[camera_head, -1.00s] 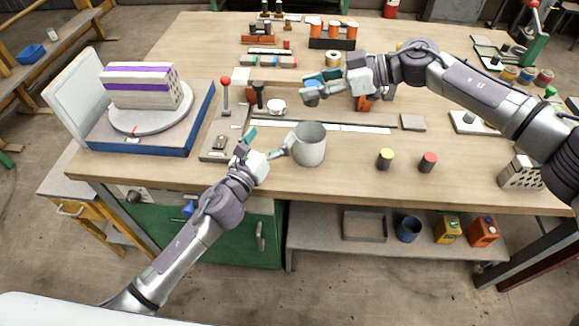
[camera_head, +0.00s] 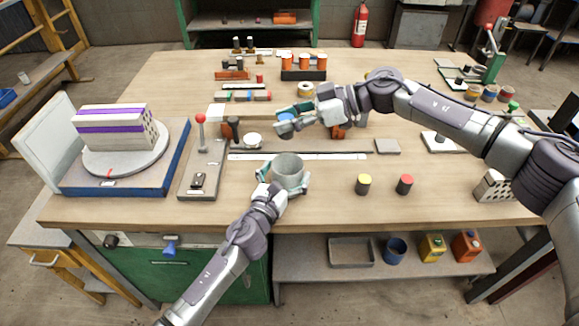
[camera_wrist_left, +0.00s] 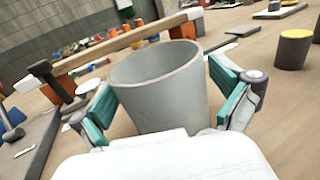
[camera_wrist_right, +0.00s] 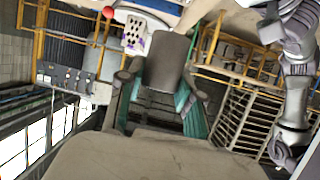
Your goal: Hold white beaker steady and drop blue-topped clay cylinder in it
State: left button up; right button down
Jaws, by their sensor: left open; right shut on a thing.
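The white beaker (camera_head: 288,172), greyish and open at the top, stands upright near the front of the table. My left gripper (camera_head: 284,184) is open around it, with a teal-padded finger on either side; in the left wrist view the beaker (camera_wrist_left: 160,90) stands between the fingers, with gaps visible. My right gripper (camera_head: 290,118) is shut on the blue-topped clay cylinder (camera_head: 286,118), held above the table behind the beaker. In the right wrist view the cylinder's grey side (camera_wrist_right: 167,62) shows between the pads; its blue top is hidden there.
A yellow-topped cylinder (camera_head: 363,184) and a red-topped cylinder (camera_head: 405,184) stand right of the beaker. A lever fixture (camera_head: 202,165) stands to its left, beside a turntable (camera_head: 125,148) bearing a perforated brick. A pale strip (camera_head: 330,156) lies behind the beaker.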

pick_arm(q)
jog(key=shift+x, duration=0.9)
jog(key=c, duration=1.3)
